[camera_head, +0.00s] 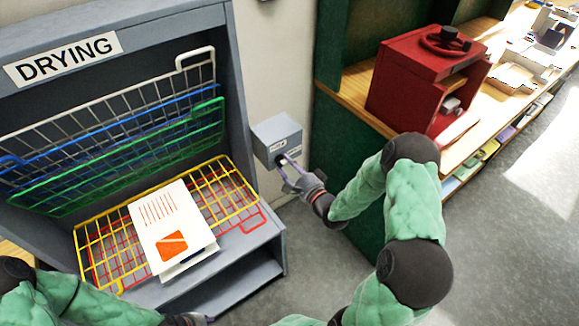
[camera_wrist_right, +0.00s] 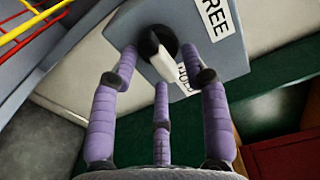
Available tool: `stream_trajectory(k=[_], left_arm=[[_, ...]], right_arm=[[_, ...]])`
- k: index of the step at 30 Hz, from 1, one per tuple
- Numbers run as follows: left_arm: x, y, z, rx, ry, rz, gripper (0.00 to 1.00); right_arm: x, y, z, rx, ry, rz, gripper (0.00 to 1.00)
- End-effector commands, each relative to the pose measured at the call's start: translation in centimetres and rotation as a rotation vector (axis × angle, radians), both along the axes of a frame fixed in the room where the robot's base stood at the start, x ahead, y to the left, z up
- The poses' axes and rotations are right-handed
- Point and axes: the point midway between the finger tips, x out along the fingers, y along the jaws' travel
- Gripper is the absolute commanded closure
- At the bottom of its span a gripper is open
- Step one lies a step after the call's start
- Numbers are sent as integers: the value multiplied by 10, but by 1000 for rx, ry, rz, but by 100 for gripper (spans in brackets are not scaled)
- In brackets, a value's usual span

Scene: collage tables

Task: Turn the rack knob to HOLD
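The rack knob (camera_wrist_right: 157,45) is black with a white bar across it, on a grey box (camera_head: 277,138) fixed to the wall right of the drying rack (camera_head: 235,90). In the right wrist view, a FREE label (camera_wrist_right: 217,16) is at the box's top and a HOLD label (camera_wrist_right: 184,78) lies beside the bar's lower end. My right gripper (camera_head: 283,162) is at the box front. Its purple fingers (camera_wrist_right: 160,62) are spread around the knob, with gaps visible at both sides; contact is unclear. My left gripper (camera_head: 190,319) is mostly cut off at the bottom edge.
White, blue and green wire shelves are tilted up in the rack; yellow (camera_head: 237,183) and red ones lie flat. Printed sheets (camera_head: 172,222) lie on the yellow shelf. A red press (camera_head: 415,75) stands on the wooden counter (camera_head: 352,95) at right.

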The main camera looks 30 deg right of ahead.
Motion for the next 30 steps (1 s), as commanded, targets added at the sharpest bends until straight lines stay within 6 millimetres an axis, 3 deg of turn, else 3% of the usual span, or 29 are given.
stream_trajectory(k=[8, 21, 30], left_arm=[[0, 0, 0, 0, 0, 0, 71], [0, 0, 0, 0, 0, 0, 71], [0, 0, 0, 0, 0, 0, 71]], right_arm=[[-9, -2, 0, -1, 1, -2, 54], [-91, -8, -1, 1, 2, -5, 54], [-118, -10, 0, -1, 1, -2, 54]])
